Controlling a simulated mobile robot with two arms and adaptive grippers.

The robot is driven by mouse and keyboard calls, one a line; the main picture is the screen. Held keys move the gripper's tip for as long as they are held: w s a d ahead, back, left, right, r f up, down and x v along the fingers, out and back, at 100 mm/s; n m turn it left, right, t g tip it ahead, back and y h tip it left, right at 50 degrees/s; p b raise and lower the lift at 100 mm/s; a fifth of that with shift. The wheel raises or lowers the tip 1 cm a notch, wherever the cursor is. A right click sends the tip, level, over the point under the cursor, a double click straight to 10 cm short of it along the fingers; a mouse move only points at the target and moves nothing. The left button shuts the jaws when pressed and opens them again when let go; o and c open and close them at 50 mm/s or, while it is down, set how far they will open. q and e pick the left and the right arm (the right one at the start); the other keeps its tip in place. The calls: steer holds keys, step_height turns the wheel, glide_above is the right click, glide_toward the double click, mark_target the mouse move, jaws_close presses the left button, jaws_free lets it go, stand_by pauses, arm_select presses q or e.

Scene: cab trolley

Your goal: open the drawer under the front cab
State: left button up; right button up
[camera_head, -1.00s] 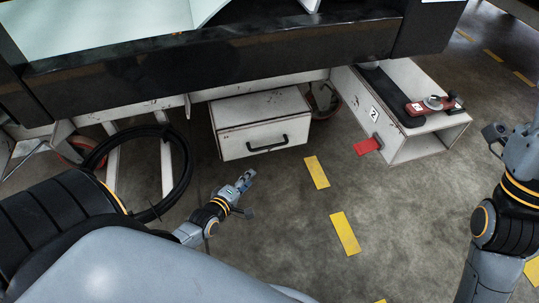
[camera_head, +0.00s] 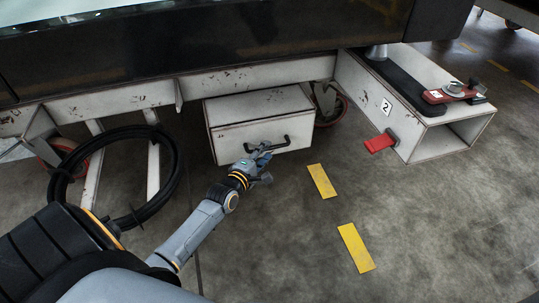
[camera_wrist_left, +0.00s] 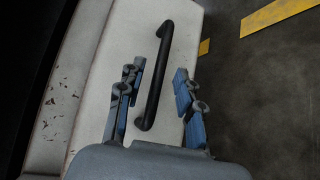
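The drawer (camera_head: 258,118) is a worn white box under the dark front edge of the cab, with a black bar handle (camera_head: 284,143) on its front face. It looks closed. My left gripper (camera_head: 262,154) is at the handle, in front of the drawer face. In the left wrist view, the left gripper (camera_wrist_left: 157,95) is open, with one finger on each side of the black handle (camera_wrist_left: 155,75); I see a gap between each finger and the bar. The drawer face (camera_wrist_left: 112,60) fills the middle of that view. My right gripper is not in view.
A black hose ring (camera_head: 178,180) hangs left of the drawer. A red caster wheel (camera_head: 335,107) stands right of it. Further right is a white step box (camera_head: 440,140) with a red tab (camera_head: 381,142) and a red tool (camera_head: 452,93). The floor with yellow marks (camera_head: 355,248) is clear.

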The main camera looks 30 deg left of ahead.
arm_select(q)
steer(key=shift+w+a+f+b, duration=0.15)
steer(key=shift+w+b, duration=0.45)
steer(key=shift+w, duration=1)
jaws_close()
